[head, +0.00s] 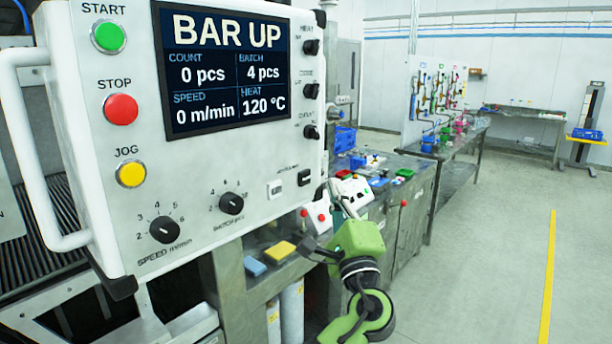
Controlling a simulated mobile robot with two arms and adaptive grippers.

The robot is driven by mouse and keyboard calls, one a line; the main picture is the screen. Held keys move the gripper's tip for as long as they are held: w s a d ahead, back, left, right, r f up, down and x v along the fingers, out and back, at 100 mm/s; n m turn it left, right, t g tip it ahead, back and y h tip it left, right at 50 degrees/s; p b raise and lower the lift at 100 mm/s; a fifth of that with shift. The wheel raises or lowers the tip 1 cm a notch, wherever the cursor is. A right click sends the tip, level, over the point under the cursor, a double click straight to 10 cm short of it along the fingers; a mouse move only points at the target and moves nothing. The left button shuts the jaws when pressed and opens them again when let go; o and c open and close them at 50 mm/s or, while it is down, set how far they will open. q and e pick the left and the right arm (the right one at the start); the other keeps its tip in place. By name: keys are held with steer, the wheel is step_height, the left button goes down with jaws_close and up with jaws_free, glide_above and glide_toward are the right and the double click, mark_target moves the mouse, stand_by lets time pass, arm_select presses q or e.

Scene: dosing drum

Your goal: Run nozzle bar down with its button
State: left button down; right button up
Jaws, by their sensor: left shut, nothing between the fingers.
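The control panel (230,160) fills the left half of the head view. Its display (228,65) reads BAR UP, count 0 pcs, batch 4 pcs, speed 0 m/min, heat 120 °C. At the panel's lower right are a small white switch (275,188) and a small black button (304,177) under a label too small to read. The nozzle bar itself cannot be made out. My left gripper (337,190) is shut and empty, near the panel's lower right edge, just right of the black button; contact cannot be told. My right gripper is not in view.
The panel also carries a green START button (108,37), a red STOP button (121,109), a yellow JOG button (131,174) and several black knobs. A white handle (22,150) is at its left. Workbenches (410,195) stand behind; the floor at right is clear.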

mark_target(305, 178)
arm_select(q)
steer(key=w+a, duration=0.2)
steer(key=a, duration=0.1)
steer(key=shift+w+a, duration=0.2)
steer(key=shift+w, duration=0.05)
stand_by(0.5)
steer(key=shift+b, duration=0.3)
stand_by(0.6)
steer(key=shift+w+a, duration=0.25)
steer(key=shift+a, duration=0.05)
